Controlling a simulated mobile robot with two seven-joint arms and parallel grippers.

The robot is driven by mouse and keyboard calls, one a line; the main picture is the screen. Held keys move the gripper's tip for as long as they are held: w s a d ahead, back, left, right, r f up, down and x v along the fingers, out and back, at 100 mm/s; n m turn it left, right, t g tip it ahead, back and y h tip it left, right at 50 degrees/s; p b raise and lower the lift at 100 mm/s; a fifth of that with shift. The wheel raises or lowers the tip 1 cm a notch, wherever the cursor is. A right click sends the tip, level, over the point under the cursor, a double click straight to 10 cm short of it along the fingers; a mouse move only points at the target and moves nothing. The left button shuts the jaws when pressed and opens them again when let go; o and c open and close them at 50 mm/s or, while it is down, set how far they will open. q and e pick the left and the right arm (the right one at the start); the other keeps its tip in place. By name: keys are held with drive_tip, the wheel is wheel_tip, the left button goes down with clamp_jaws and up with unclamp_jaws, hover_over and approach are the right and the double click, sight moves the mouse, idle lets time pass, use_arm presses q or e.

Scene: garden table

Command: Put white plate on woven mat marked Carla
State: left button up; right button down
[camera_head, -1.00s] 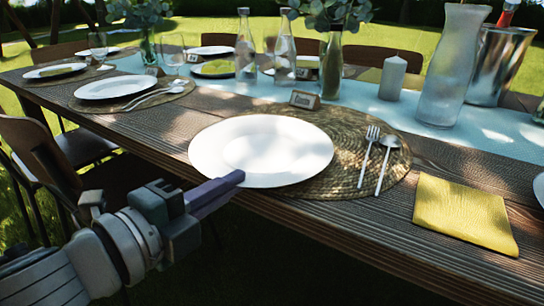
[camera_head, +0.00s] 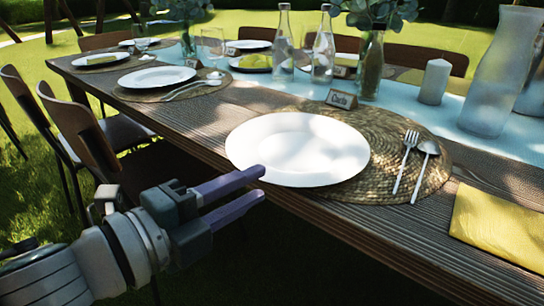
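A white plate (camera_head: 297,149) lies on the left part of a round woven mat (camera_head: 425,181), and its near left rim reaches past the mat toward the table's front edge. A small name card (camera_head: 342,99) stands behind the mat; its lettering is small but looks like Carla. My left gripper (camera_head: 262,183) is open, its two purple fingers apart with nothing between them. The fingertips are at the plate's near left rim in the picture; I cannot tell whether they touch it. My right gripper is not in view.
A fork (camera_head: 405,161) and spoon (camera_head: 425,168) lie on the mat's right side. A yellow napkin (camera_head: 500,222) is farther right. Bottles (camera_head: 324,48), a candle (camera_head: 434,82) and a carafe (camera_head: 497,78) stand behind. Chairs (camera_head: 90,140) line the left side.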

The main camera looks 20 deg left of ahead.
use_arm(q)
drive_tip(key=s+a+n+g+y, duration=0.3)
drive_tip(key=s+a+n+y, duration=0.5)
drive_tip(key=n, duration=0.4)
drive_tip(key=s+d+f+n+g+h, duration=0.1)
drive_tip(key=s+d+n+g, duration=0.1)
drive_tip(key=s+n+g, duration=0.2)
drive_tip(key=s+d+f+n+g, duration=0.2)
drive_tip(key=s+n+g, duration=0.2)
drive_tip(key=s, duration=0.5)
drive_tip(key=shift+s+f+h+p, duration=0.2)
drive_tip(key=shift+f+h+p, duration=0.1)
drive_tip(key=shift+h+p, duration=0.15)
